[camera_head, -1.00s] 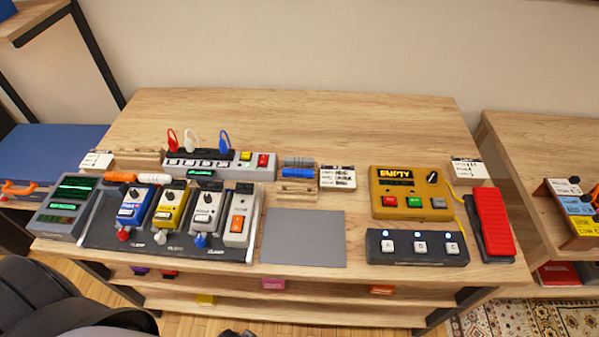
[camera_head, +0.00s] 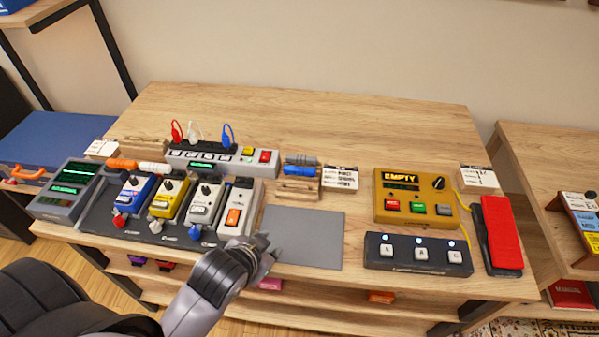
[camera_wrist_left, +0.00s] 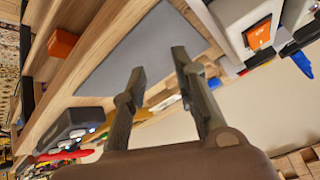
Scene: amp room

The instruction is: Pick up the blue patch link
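The blue patch link (camera_head: 299,171) is a short blue cylinder lying on a small wooden rack (camera_head: 298,187) behind the grey mat, with a grey link (camera_head: 301,160) just behind it. My left gripper (camera_head: 262,250) is over the table's front edge, near the front left corner of the grey mat, in front of the blue link and apart from it. In the left wrist view its two fingers (camera_wrist_left: 159,62) are spread with nothing between them. I cannot make out the blue link for sure in that view. My right gripper is not in view.
The grey mat (camera_head: 306,240) is bare. Left of it stand several pedals on a dark board (camera_head: 140,228), with a power strip (camera_head: 218,167) behind. Right are a yellow box (camera_head: 414,208), a switch box (camera_head: 384,258) and a red pedal (camera_head: 502,232). The back of the table is clear.

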